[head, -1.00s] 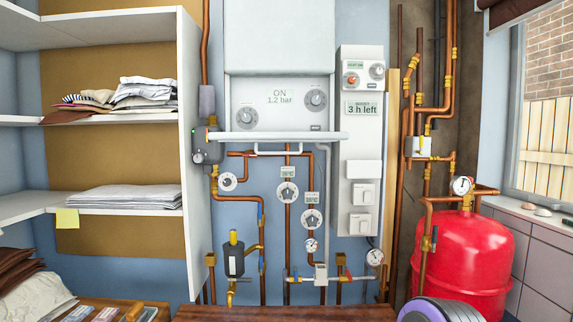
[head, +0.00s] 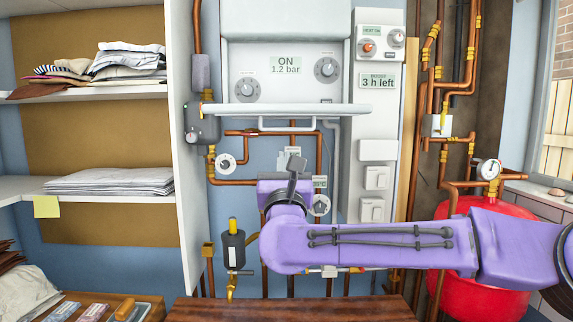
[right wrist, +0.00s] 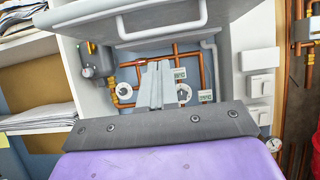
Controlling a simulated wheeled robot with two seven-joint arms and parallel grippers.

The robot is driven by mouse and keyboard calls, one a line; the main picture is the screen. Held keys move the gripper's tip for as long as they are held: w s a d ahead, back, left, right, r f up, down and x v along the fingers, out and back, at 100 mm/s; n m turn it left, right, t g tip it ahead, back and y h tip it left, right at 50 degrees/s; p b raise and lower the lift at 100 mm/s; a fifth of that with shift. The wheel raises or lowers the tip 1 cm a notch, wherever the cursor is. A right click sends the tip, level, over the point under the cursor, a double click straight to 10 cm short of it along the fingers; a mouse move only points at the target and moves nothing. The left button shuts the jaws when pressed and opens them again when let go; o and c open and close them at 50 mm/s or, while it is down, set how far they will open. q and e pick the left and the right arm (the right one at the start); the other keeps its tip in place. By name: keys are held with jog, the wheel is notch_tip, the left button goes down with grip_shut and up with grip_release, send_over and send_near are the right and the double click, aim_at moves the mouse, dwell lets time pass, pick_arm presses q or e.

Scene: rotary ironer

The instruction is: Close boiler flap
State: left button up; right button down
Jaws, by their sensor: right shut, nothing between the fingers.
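The white boiler (head: 286,50) hangs on the wall, its panel with two dials and a display reading "ON 1.2 bar" exposed. Its white flap (head: 290,109) is open, standing out roughly level below the panel. A bar handle (head: 287,126) is on the flap's underside. The flap and its handle (right wrist: 165,30) also show at the top of the right wrist view. My right gripper (head: 294,165) is shut and empty, below the flap handle and pointing up toward it; its fingers (right wrist: 155,82) look apart from the handle. My left gripper is not in view.
Copper pipes with gauges (head: 321,205) run behind my right gripper. A control box (head: 377,80) is right of the boiler, a shelf unit (head: 185,150) left. A red tank (head: 470,300) stands at right. A wooden surface (head: 290,308) lies below.

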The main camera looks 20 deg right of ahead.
aim_at(284, 129)
jog(key=w+r+p, duration=0.2)
jog(key=r, duration=0.1)
jog(key=w+d+r+p, duration=0.1)
jog(key=r, duration=0.1)
jog(key=shift+w+r+p, duration=0.1)
jog(key=shift+w+p, duration=0.25)
jog(key=shift+d, duration=0.1)
